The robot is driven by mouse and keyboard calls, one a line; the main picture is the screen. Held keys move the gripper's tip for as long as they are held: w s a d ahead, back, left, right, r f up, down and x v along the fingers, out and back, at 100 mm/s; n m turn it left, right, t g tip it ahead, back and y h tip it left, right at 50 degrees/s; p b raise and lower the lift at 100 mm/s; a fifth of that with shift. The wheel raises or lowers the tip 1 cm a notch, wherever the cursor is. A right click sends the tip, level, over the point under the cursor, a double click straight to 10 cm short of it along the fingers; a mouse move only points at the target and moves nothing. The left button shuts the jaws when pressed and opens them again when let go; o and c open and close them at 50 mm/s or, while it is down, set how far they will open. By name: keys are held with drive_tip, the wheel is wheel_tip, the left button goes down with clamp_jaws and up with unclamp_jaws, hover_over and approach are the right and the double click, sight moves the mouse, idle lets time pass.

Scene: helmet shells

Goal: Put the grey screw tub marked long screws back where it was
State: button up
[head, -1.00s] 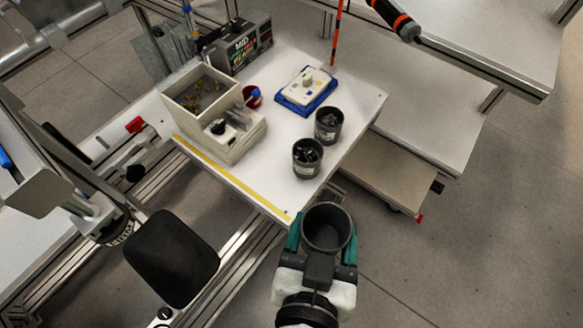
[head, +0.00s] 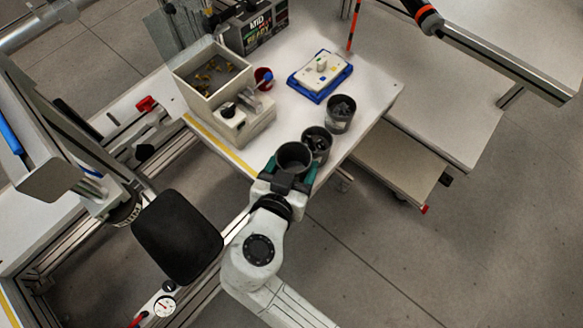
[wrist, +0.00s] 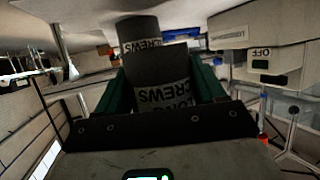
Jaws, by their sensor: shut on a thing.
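My gripper (head: 291,170) is shut on a dark grey tub (head: 294,155), with a teal finger on each side of it. The tub is upright, looks empty inside, and appears at the table's front corner; I cannot tell its height above the top. In the wrist view the held tub (wrist: 160,68) shows a label, partly hidden, reading "LONG" and "CREWS" upside down. A second dark tub (head: 319,136) with dark contents stands just behind it, partly covered by it. A third such tub (head: 341,112) stands further right.
The white table (head: 372,90) also bears a beige bin (head: 205,95) with a switch box (head: 247,118), a red cup (head: 263,78) and a blue tray (head: 320,93) with a white device. A black padded seat (head: 178,234) is left of my arm. Bare tabletop lies between switch box and tubs.

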drive_tip(key=shift+w+a+f, duration=0.1)
drive_tip(key=shift+w+f, duration=0.05)
drive_tip(key=shift+w, duration=0.05)
drive_tip(key=shift+w+a+f+p, duration=0.15)
drive_tip(key=shift+f+p, duration=0.15)
drive_tip(key=shift+f, duration=1.5)
drive_tip(key=shift+f, duration=0.15)
drive_tip(key=o, duration=1.2)
